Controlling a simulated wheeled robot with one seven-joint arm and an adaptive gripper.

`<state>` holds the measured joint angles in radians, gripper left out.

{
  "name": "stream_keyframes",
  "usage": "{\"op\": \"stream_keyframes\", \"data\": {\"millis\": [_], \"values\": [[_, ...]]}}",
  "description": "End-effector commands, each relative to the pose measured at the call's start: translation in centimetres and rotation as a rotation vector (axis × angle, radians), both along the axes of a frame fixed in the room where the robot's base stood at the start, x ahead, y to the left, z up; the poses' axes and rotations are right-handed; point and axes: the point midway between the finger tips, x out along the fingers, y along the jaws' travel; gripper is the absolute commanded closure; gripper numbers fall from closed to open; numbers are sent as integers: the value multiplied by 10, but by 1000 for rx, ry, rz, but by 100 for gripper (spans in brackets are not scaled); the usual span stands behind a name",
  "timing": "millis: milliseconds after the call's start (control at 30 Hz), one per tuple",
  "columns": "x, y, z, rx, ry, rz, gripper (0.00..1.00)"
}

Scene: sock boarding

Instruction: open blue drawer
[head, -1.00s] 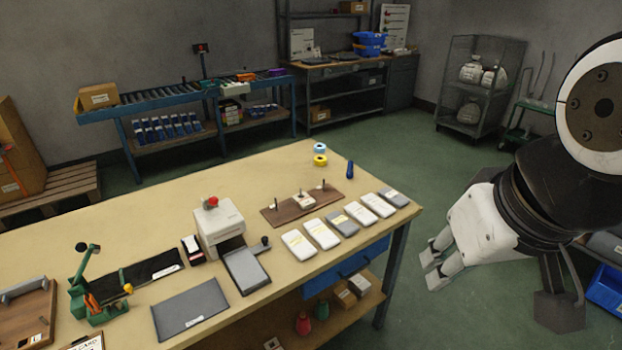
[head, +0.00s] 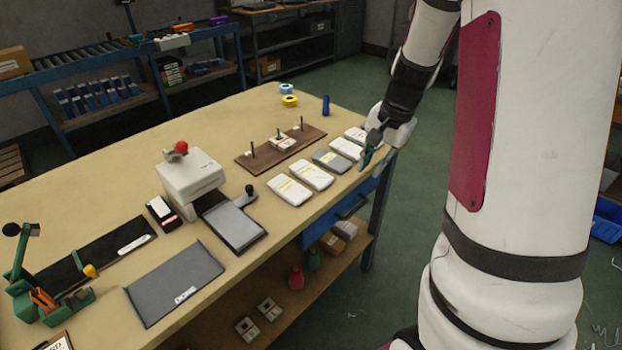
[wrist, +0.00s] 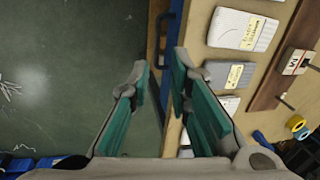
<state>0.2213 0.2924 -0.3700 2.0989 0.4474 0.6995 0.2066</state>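The blue drawer (head: 320,227) is set under the front edge of the workbench, and its front looks flush with the bench. A darker handle (head: 351,207) shows on it. My gripper (head: 369,160) is at the bench's front right corner, above the drawer's right end. A narrow blue strip, seemingly the drawer front or handle (wrist: 165,52), shows beyond the fingertips, beside the bench edge. I cannot tell whether a finger touches it.
White and grey packs (head: 312,174) line the bench's (head: 100,195) front edge, close to my right finger in the wrist view. A wooden pegged board (head: 262,152) lies behind them. A lower shelf (head: 215,325) holds boxes and bottles. Green floor in front of the bench is clear.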

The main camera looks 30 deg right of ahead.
Motion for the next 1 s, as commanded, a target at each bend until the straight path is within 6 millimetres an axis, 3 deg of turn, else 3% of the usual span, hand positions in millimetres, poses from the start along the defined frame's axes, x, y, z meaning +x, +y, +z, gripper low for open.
{"op": "stream_keyframes", "data": {"millis": [33, 100, 233, 467, 800, 1000], "values": [[3, -10, -16, 0, 14, -35, 82], [6, -20, -27, -3, 23, -68, 82], [7, -28, -38, -3, 31, -98, 82], [11, -27, -63, -2, 34, -101, 82], [22, -22, -128, -3, 33, -99, 82], [28, -20, -158, -2, 33, -98, 82]]}}
